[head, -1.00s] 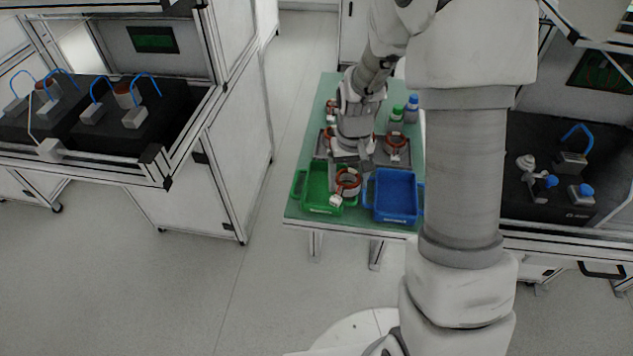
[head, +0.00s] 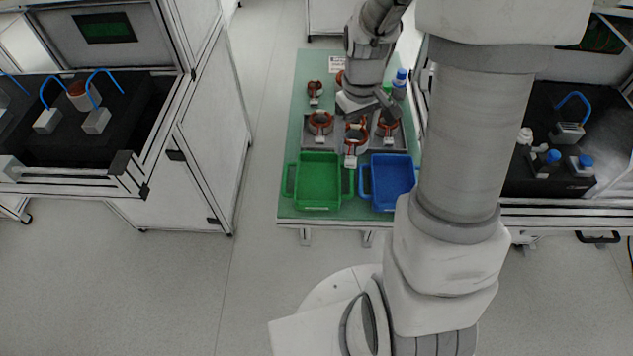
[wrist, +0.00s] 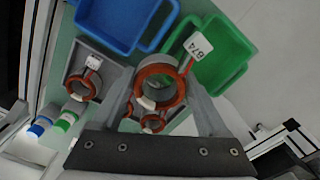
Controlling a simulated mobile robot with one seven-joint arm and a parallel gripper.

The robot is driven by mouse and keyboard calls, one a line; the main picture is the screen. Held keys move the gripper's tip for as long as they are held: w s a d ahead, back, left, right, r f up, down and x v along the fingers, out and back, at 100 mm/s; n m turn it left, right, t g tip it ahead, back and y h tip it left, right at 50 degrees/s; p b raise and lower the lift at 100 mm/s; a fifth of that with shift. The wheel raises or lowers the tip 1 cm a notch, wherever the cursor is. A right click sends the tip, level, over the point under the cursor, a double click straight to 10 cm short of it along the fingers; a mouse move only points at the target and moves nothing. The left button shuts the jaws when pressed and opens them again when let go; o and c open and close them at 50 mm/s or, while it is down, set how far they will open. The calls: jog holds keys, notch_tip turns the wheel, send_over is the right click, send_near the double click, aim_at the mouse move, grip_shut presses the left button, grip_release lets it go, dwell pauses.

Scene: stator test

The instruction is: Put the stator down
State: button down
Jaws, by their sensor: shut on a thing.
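My gripper (head: 358,118) is shut on a stator, a ring with copper-orange windings and a white tag. The held stator (head: 356,134) shows in the head view between two other stators, at the front of the grey tray (head: 336,145). In the wrist view the held stator (wrist: 160,88) sits between the two fingers, its tag pointing up and right. It appears above the tray; the exact gap cannot be told. One stator (head: 319,123) is on the tray's left part and another (head: 387,123) on its right part.
A green bin (head: 319,203) and a blue bin (head: 392,205), both empty, stand at the front of the green table (head: 300,70). Another stator (head: 314,89) lies behind the tray. Bottles with blue and green caps (head: 399,80) stand at the back right.

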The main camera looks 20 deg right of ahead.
jog(key=s+d+r+n, duration=0.1)
jog(key=s+d+r, duration=0.1)
jog(key=s+d, duration=0.15)
jog(key=b, duration=0.1)
send_over(319, 179)
jog(key=shift+n, duration=0.3)
notch_tip(319, 179, down, 7)
jog(key=shift+r, duration=0.2)
jog(key=shift+f, duration=1.9)
jog(key=shift+f+b, duration=0.15)
jog(key=shift+b, duration=0.25)
grip_release()
